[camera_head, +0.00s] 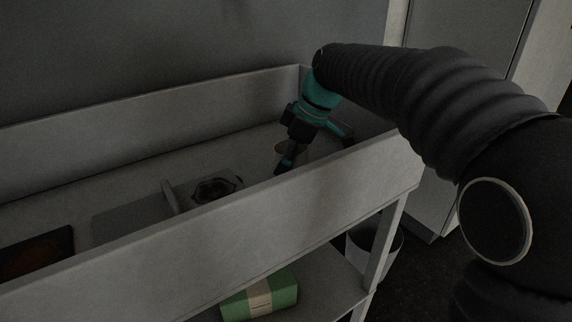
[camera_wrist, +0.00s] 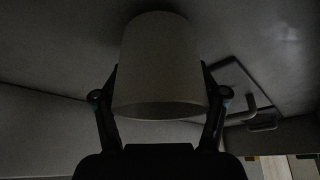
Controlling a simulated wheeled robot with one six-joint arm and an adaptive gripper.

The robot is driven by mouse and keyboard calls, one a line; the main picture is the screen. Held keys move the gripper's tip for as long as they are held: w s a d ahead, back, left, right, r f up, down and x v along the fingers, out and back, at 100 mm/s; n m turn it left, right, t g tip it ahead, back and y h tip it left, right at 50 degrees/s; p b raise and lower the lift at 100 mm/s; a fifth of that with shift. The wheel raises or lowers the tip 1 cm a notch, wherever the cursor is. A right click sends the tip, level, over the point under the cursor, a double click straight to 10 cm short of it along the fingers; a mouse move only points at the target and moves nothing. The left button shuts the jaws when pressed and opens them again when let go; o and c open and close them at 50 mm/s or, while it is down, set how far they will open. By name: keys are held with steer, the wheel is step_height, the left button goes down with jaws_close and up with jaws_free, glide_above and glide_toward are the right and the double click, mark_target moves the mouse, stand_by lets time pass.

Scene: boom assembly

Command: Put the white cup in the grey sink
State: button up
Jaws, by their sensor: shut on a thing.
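The white cup (camera_wrist: 160,62) fills the middle of the wrist view, dim and greyish, between the two fingers of my gripper (camera_wrist: 160,98). The fingers are shut on its sides. In the head view, my gripper (camera_head: 287,163) points down inside the right end of the walled bench, and only part of the cup (camera_head: 283,148) shows behind the fingers. I cannot tell whether the cup touches the bench floor. A grey square fitting with a dark, many-sided middle (camera_head: 213,189) lies left of my gripper; it may be the grey sink, but the dim light leaves this unclear.
High grey walls (camera_head: 250,225) ring the bench top. A flat grey panel (camera_head: 125,222) with a small upright piece lies further left, then a dark plate (camera_head: 35,252). A green box (camera_head: 260,296) sits on the lower shelf. A bin (camera_head: 375,240) stands beside the bench.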

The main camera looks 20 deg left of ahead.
steer(key=shift+f, duration=0.6)
steer(key=shift+f, duration=0.15)
steer(key=o, duration=1.3)
steer(key=shift+c, duration=0.2)
steer(key=p+v, duration=0.1)
steer(key=v, duration=1.1)
steer(key=shift+d, duration=0.1)
